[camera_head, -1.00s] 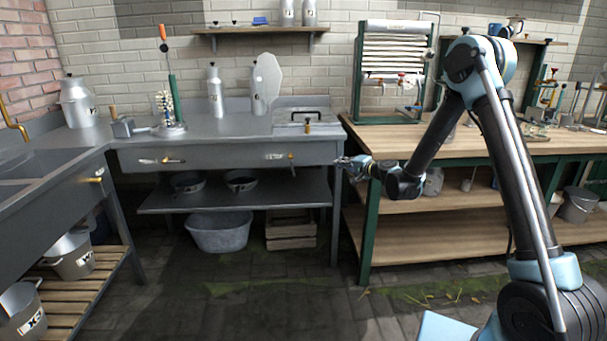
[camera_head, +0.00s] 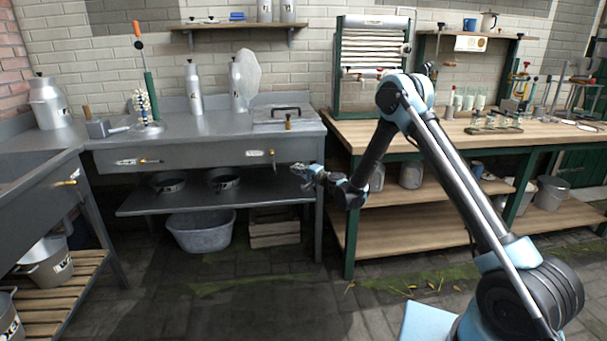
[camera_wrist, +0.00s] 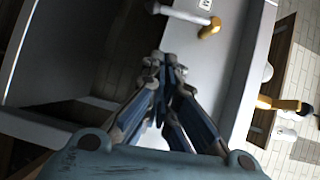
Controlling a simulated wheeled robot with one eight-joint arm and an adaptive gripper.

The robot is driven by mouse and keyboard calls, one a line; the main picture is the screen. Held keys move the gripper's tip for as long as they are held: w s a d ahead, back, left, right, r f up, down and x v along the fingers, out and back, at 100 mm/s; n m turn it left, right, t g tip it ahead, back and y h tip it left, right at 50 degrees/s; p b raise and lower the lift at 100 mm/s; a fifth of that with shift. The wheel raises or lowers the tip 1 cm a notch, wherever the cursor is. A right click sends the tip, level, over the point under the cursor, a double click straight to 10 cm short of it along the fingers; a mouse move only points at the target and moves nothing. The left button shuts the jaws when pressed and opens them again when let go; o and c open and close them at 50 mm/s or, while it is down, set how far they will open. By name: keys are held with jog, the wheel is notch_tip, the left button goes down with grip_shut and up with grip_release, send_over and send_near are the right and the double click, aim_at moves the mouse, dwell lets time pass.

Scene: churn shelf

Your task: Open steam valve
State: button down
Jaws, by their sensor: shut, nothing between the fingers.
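A brass-ended lever valve (camera_head: 272,158) sits on the front panel of the grey metal bench (camera_head: 210,157), beside a small white label. It also shows at the top of the wrist view as a pale lever with a brass end (camera_wrist: 208,28). A similar brass-ended lever (camera_head: 150,161) is further left on the same panel. I cannot tell which of them is the steam valve. My gripper (camera_head: 308,172) is in front of the bench's right end, right of and a little below the nearer lever, apart from it. In the wrist view my gripper (camera_wrist: 166,62) is shut and empty.
A lower shelf (camera_head: 205,197) with dark pans runs under the bench. A metal tub (camera_head: 202,232) and a wooden crate (camera_head: 275,228) stand on the floor below. The wooden workbench (camera_head: 460,133) on green legs stands close at right. The paved floor in front is clear.

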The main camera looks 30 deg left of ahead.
jog(key=a, duration=0.7)
jog(key=shift+f, duration=0.35)
jog(key=shift+s+a, duration=0.1)
jog(key=shift+a, duration=0.05)
jog(key=shift+s+a+f, duration=0.25)
jog(key=shift+s+a, duration=0.15)
jog(key=shift+a, duration=0.25)
